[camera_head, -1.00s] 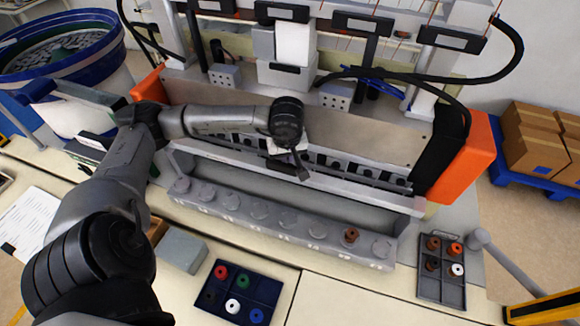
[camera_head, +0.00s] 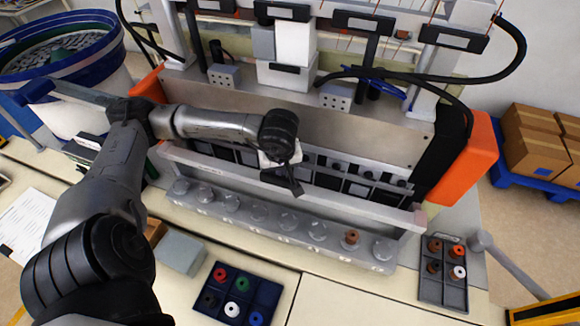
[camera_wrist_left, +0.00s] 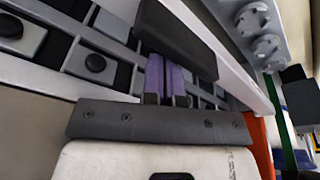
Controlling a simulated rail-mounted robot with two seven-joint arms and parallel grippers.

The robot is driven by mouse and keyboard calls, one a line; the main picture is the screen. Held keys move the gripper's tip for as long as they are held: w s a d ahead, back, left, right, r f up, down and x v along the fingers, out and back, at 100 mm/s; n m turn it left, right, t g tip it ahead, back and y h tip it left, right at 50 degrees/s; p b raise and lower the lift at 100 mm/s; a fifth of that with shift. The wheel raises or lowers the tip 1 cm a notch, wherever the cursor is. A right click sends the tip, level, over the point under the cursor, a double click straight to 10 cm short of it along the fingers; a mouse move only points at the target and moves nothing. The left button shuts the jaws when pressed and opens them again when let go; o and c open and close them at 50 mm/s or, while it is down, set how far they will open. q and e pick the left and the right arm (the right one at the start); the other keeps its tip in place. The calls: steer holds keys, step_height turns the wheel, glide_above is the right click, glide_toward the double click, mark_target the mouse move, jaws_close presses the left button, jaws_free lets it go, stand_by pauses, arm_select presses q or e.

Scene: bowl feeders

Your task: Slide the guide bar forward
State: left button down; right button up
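The guide bar (camera_head: 355,201) is a long pale grey bar running across the front of the machine, parallel to the row of round studs. Its edge also crosses the left wrist view (camera_wrist_left: 236,72) diagonally. My left gripper (camera_head: 292,187) points down at the bar's back side near its middle. In the left wrist view, its two purple-sided fingers (camera_wrist_left: 166,80) lie close together and look shut, with nothing visible between them. The dark fingertip is right beside the bar; exact contact is hard to tell. My right gripper is out of view.
A grey rail with round studs (camera_head: 285,222) lies in front of the bar; a brown piece (camera_head: 351,238) sits on one. A blue tray (camera_head: 240,292) and a dark tray (camera_head: 442,270) hold small coloured pieces. Orange end housings (camera_head: 468,160) flank the machine.

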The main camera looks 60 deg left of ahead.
arm_select(q)
steer(key=s+d, duration=0.1)
steer(key=s+d+f, duration=0.1)
steer(key=s, duration=0.1)
steer(key=s+d+f+b, duration=0.1)
steer(key=shift+s+d, duration=0.15)
steer(key=shift+d, duration=0.15)
stand_by(0.5)
steer(key=shift+a+b, duration=0.1)
steer(key=shift+b, duration=0.2)
steer(key=a+p+v, duration=0.2)
steer(key=p+v, duration=0.2)
steer(key=v, duration=0.5)
steer(key=shift+w+d+r+p, duration=0.2)
steer(key=shift+w+r+p, duration=0.1)
steer(key=shift+w+r, duration=0.15)
steer(key=shift+f, duration=0.1)
stand_by(0.4)
